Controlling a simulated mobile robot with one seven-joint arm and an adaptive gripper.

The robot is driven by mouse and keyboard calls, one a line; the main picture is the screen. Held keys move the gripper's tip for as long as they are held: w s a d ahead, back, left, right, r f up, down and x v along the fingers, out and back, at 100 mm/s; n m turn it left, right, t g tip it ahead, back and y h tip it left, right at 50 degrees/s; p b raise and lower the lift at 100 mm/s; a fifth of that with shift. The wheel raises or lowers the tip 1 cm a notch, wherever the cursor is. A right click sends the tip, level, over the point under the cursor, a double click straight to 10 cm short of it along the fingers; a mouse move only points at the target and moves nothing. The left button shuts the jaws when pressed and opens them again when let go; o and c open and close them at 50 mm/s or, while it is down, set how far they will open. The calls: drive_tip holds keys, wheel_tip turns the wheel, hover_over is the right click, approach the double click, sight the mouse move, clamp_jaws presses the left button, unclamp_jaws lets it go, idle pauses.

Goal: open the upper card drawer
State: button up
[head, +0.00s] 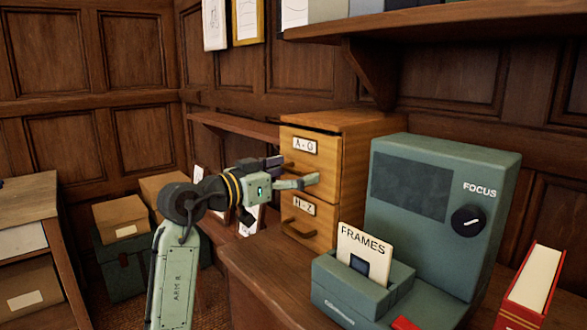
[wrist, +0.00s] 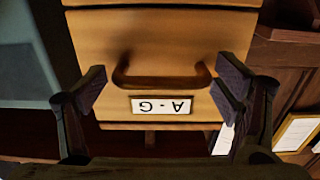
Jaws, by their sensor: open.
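The wooden card cabinet (head: 355,135) stands on the desk with two drawers. The upper card drawer (head: 325,158) is labelled A-G and looks shut. The lower drawer (head: 297,221) is labelled H-Z and also looks shut. My gripper (head: 296,172) is in front of the upper drawer and partly hides its handle. In the wrist view, the A-G drawer front appears upside down, with its brown bar handle (wrist: 162,81) between the open fingers of my gripper (wrist: 160,92). The fingers stand apart from the handle's two ends. Contact with the drawer front cannot be told.
A green FOCUS machine (head: 440,215) stands right of the cabinet. A green FRAMES box (head: 362,285) with a card sits in front of it. A red book (head: 530,285) is at far right. A shelf (head: 430,20) overhangs above.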

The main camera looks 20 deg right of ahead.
drive_tip(key=shift+d, duration=0.15)
drive_tip(key=shift+c, duration=0.3)
drive_tip(key=c, duration=1.4)
